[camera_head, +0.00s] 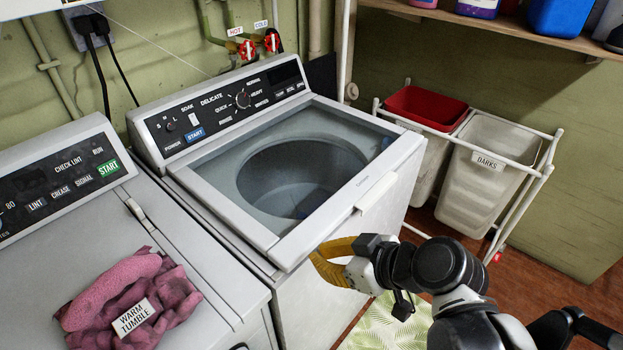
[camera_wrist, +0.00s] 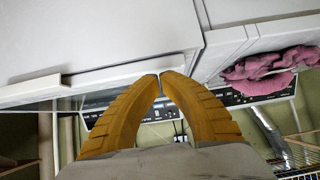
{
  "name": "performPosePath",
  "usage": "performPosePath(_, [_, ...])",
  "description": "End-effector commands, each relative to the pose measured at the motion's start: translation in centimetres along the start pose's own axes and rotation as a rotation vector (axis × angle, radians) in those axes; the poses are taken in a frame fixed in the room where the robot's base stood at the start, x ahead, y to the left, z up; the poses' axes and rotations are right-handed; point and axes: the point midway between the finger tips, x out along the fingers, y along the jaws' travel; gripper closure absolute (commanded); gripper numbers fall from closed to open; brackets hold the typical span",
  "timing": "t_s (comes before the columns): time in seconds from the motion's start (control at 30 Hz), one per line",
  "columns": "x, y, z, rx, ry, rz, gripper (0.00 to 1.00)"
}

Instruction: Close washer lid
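The washer (camera_head: 395,215) is the white top-loader in the middle of the head view. Its lid (camera_head: 225,215), a white frame around a clear pane, lies down over the opening, and the drum shows through it. I cannot tell whether a small gap is left under its front edge. The lid handle (camera_head: 377,192) is on the front edge. My gripper (camera_head: 322,262) is in front of the washer, near the lid's front left corner. In the wrist view, the yellow fingers (camera_wrist: 160,76) meet at their tips, with nothing between them. Contact with the washer is unclear.
A dryer (camera_head: 200,315) stands left of the washer, with a pink cloth (camera_head: 125,290) on top. A rack with a red-lined bin (camera_head: 428,107) and a "DARKS" bin (camera_head: 487,170) stands to the right. A shelf (camera_head: 500,27) hangs above. A green patterned mat (camera_head: 395,325) lies on the floor.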

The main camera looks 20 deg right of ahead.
Motion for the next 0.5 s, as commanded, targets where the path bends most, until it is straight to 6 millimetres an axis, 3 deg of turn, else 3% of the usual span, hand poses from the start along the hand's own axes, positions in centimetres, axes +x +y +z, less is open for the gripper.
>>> performPosePath(0.5, [-5.7, 0.1, 0.1, 0.004, 0.001, 0.005, 1.00])
